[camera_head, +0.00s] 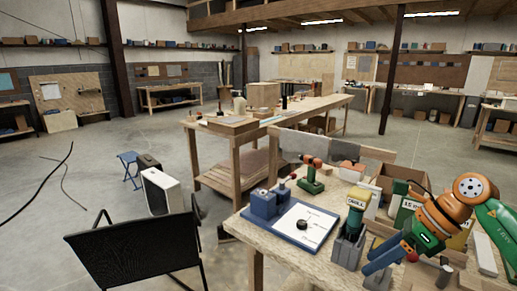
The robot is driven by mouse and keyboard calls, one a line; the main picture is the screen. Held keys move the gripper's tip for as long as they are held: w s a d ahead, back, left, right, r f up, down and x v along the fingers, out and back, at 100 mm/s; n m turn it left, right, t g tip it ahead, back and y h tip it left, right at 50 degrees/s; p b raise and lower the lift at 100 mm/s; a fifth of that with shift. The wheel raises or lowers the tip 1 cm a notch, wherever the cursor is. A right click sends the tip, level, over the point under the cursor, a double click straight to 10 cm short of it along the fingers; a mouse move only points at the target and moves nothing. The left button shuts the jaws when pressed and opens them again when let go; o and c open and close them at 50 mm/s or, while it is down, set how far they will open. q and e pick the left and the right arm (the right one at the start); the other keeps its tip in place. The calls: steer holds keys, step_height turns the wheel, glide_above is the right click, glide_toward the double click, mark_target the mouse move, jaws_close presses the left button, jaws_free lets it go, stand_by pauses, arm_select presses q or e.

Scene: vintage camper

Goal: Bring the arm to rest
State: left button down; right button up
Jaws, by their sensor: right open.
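My right arm (464,205), orange and green, comes in from the right edge over the workbench. My right gripper (371,271), with blue fingers, points down and to the left near the front of the bench. It is open, and I see nothing held between its fingers. I cannot tell its exact height above the bench top. My left gripper is not in view.
The wooden workbench (262,236) holds a white board with a black knob (302,225), a yellow-and-green tool in a grey stand (350,240), an orange-and-green drill (311,175) and several boxes. A black chair (135,250) stands left. Open floor (95,170) lies beyond.

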steer(key=w+a+f+m+t+y, duration=0.3)
steer(key=a+f+m+y, duration=0.15)
steer(key=a+m, duration=0.2)
steer(key=w+a+f+m+t+y, duration=0.2)
steer(key=w+a+f+m+y, duration=0.1)
steer(key=a+f+m, duration=0.3)
steer(key=s+d+f+m+t+h, duration=0.2)
steer(key=f+m+t+h, duration=0.15)
steer(key=f+m, duration=0.55)
steer(key=s+d+f+m+t+h, duration=0.1)
steer(key=d+f+m+t+h, duration=0.15)
steer(key=f+m+h, duration=0.5)
steer(key=s+d+f+m+g+h, duration=0.25)
steer(key=s+f+m+g, duration=0.4)
steer(key=s+f, duration=1.05)
steer(key=s+f+m+g, duration=0.3)
steer(key=s+f+m, duration=0.1)
steer(key=s, duration=0.7)
steer(key=s+f+m+g, duration=0.3)
steer(key=s+f, duration=0.2)
steer(key=s, duration=0.7)
steer(key=shift+a+m+b, duration=0.35)
steer(key=shift+b, duration=0.05)
steer(key=shift+s, duration=0.1)
